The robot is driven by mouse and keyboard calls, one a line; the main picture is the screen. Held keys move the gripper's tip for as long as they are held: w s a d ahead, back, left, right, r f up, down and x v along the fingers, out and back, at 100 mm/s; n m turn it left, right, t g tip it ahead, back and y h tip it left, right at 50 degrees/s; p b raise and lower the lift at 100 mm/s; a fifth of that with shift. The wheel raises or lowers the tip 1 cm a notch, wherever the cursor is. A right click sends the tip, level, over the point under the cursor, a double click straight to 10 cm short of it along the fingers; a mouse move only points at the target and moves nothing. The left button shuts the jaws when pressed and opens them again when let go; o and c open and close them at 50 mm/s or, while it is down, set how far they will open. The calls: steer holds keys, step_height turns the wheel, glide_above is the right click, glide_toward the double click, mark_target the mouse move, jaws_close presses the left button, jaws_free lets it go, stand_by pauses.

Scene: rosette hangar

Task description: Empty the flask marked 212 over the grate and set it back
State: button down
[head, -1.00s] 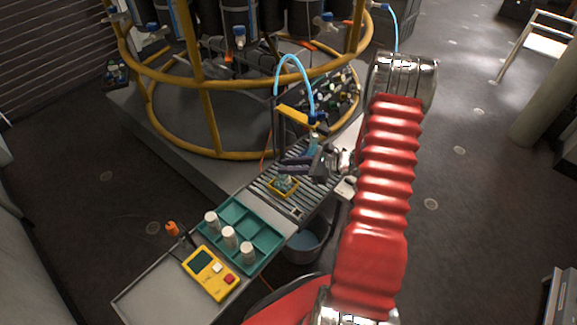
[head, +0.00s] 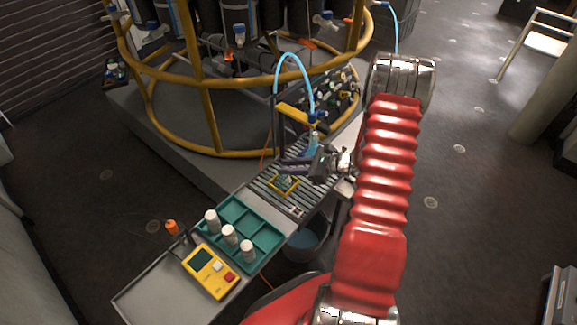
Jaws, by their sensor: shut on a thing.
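A small glass flask (head: 285,180) with pale teal contents shows at a yellow square frame (head: 284,190) on the slatted grate (head: 312,190). My gripper (head: 286,165) reaches in from the right, with its dark fingers at the flask's top. It is shut on the flask, though the fingers partly hide the contact. I cannot tell whether the flask rests in the frame or hangs just above it. A bluish vessel (head: 312,147) stands behind the fingers, below a blue tap (head: 315,118). No marking 212 is legible at this size.
A teal tray (head: 267,238) with several compartments holds three white-capped containers. A yellow handheld device (head: 210,271) lies in front of it. A grey bucket (head: 303,245) stands below the bench. A yellow tubular ring frame (head: 205,115) bounds the far side.

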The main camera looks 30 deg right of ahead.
steer(key=shift+f, duration=0.4)
stand_by(0.3)
steer(key=c, duration=0.9)
jaws_free()
steer(key=shift+r, duration=0.15)
steer(key=shift+r, duration=2.9)
